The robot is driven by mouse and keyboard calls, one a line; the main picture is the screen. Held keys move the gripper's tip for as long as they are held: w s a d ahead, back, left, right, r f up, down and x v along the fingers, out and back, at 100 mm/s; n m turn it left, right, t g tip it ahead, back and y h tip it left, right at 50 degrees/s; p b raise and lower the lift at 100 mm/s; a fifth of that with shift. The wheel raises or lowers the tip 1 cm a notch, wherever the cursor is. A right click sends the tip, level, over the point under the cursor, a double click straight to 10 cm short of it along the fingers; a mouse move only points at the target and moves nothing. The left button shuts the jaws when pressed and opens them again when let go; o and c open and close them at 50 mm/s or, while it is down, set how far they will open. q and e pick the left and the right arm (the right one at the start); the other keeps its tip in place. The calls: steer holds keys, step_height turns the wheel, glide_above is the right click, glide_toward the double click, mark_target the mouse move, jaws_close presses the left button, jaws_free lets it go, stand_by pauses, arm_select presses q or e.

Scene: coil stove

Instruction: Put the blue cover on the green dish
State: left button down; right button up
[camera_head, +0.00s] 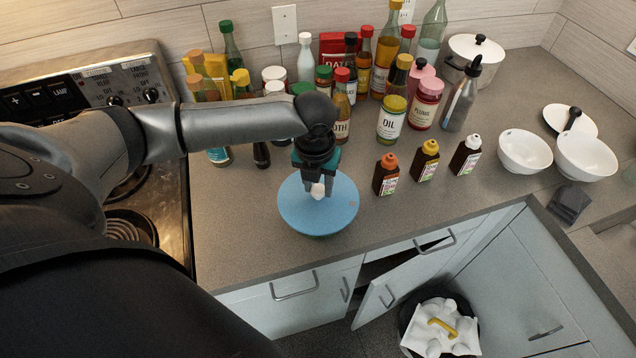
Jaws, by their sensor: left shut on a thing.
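The blue cover (340,208) is a round light-blue disc with a pale knob (318,190) at its middle, near the front edge of the counter. My left gripper (317,184) comes down from above and is shut on the knob. I cannot tell whether the cover rests on something or hangs just above the counter. My right gripper is not in view.
Small brown bottles (386,175) stand to the right of the cover. Many bottles and jars (392,118) crowd the back. White bowls (525,152) are at right, the coil stove (130,228) at left. A cabinet door (395,287) hangs open below.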

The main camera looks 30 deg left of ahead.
mark_target(316, 195)
arm_select(q)
steer(key=shift+f, duration=0.55)
steer(key=shift+c, duration=2.4)
jaws_free()
steer(key=shift+r, duration=0.1)
step_height(316, 195, up, 13)
steer(key=s+p, duration=0.1)
steer(key=shift+s+d, duration=0.15)
steer(key=shift+s, duration=0.05)
